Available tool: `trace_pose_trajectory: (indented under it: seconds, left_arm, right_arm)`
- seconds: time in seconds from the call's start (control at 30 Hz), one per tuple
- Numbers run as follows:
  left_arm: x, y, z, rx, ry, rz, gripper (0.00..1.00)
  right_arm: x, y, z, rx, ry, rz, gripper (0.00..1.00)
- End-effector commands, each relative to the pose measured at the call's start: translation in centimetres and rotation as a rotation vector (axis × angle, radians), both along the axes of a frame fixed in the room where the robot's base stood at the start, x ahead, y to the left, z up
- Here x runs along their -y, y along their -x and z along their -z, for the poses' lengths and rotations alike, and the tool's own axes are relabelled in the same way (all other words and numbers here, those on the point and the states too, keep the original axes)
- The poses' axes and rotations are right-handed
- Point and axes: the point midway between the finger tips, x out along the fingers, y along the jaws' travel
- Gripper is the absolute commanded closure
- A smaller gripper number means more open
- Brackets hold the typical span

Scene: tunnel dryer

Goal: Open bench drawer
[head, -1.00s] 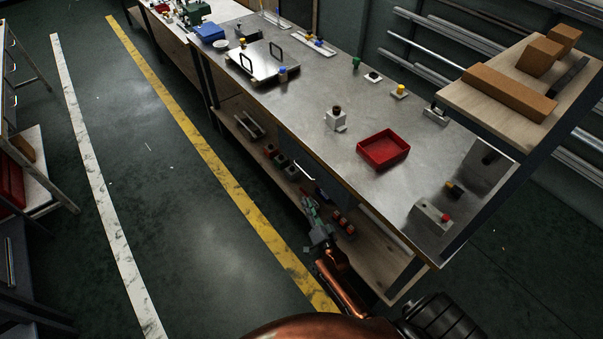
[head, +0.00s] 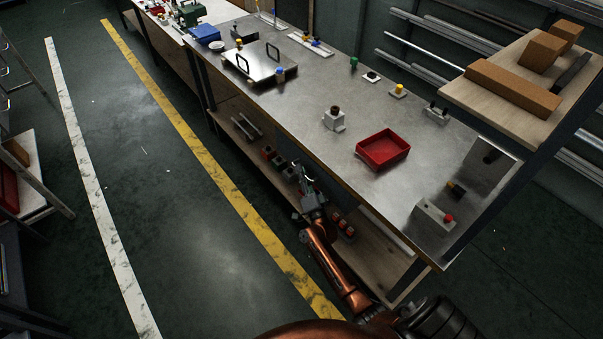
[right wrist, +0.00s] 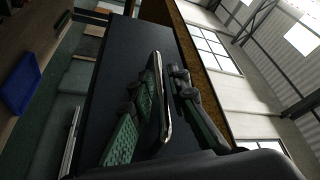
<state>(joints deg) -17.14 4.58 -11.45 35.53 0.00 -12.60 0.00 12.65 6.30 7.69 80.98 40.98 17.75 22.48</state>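The bench drawer's dark front (right wrist: 118,65) fills the middle of the right wrist view. A shiny bar handle (right wrist: 160,85) stands out from it. My right gripper (right wrist: 167,95) is open, with its green-padded fingers on either side of the handle. A gap shows between the handle and the finger on the right. In the head view my right gripper (head: 306,178) is at the bench's front side, just below the top's edge. The drawer is mostly hidden there under the bench top (head: 290,110), and no opening shows. My left gripper is out of view.
A red tray (head: 383,150), a white block with a dark knob (head: 334,120) and a button box (head: 436,217) stand on the bench top. A lower shelf (head: 375,255) holds small parts. The floor beside the yellow line (head: 200,150) is clear.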

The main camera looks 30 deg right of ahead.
Motion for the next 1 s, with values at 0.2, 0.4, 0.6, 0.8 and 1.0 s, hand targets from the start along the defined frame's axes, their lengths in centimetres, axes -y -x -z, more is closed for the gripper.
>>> trace_pose_trajectory:
  seconds: [0.2, 0.4, 0.6, 0.8, 1.0]
  left_arm:
    - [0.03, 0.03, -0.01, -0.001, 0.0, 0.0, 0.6]
    - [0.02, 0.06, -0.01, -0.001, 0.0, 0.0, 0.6]
    - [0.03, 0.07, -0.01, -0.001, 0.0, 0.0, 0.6]
    - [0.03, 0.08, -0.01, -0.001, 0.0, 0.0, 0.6]
    - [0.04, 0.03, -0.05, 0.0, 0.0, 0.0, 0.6]
  right_arm:
    - [0.02, 0.03, 0.01, 0.0, 0.001, 0.0, 0.89]
    - [0.02, 0.05, 0.03, 0.0, 0.001, 0.0, 1.0]
    - [0.02, 0.06, 0.04, -0.001, 0.001, 0.001, 1.0]
    - [0.02, 0.07, 0.05, -0.001, 0.001, 0.001, 1.0]
    - [0.05, 0.1, 0.05, -0.001, 0.0, 0.003, 1.0]
